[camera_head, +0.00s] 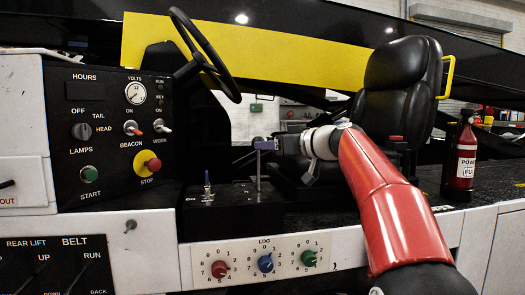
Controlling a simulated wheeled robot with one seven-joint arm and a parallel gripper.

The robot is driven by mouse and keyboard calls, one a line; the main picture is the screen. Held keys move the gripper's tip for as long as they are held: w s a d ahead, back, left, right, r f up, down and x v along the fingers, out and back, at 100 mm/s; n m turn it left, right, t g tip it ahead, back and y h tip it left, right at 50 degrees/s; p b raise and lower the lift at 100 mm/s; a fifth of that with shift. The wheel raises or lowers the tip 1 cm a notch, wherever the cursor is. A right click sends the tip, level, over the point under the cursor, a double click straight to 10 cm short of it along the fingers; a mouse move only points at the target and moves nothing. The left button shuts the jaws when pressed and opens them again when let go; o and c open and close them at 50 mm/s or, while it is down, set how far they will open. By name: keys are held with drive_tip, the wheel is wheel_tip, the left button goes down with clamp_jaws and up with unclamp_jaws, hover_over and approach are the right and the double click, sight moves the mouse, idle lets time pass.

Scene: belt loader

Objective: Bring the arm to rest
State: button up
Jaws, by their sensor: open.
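My red and grey arm reaches in from the lower right. My gripper (268,145) is open at the top of an upright lever (258,172) on the black console between the control panel and the seat. The gripper is small in the picture, and I cannot tell whether its fingers touch the lever. The lever's top is partly hidden there.
A steering wheel (206,55) is up left of the gripper, and a black seat (397,80) is behind the arm. The control panel (110,135) is at left. A small toggle (207,184) and a knob panel (262,262) are lower. A red bottle (465,160) stands right.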

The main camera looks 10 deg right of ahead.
drive_tip(key=shift+s+d, duration=0.15)
drive_tip(key=shift+s, duration=0.1)
drive_tip(key=s+a+f+m+g+h, duration=0.2)
drive_tip(key=s+a+f, duration=0.2)
drive_tip(key=s+f, duration=0.35)
drive_tip(key=s+a+f+m+g+h, duration=0.1)
drive_tip(key=s+a+f+g+h, duration=0.1)
drive_tip(key=s+a+f, duration=0.35)
drive_tip(key=s+d+f+m+g+h, duration=0.1)
drive_tip(key=s+d+f+g+h, duration=0.1)
drive_tip(key=s+f, duration=0.9)
drive_tip(key=s+d+f+m+g+h, duration=0.2)
drive_tip(key=s+d+f+h, duration=0.1)
drive_tip(key=s+f, duration=0.8)
drive_tip(key=s+d, duration=0.1)
drive_tip(key=s, duration=0.3)
drive_tip(key=shift+d+m+h, duration=0.15)
drive_tip(key=shift+m+h, duration=0.15)
drive_tip(key=shift+s, duration=0.1)
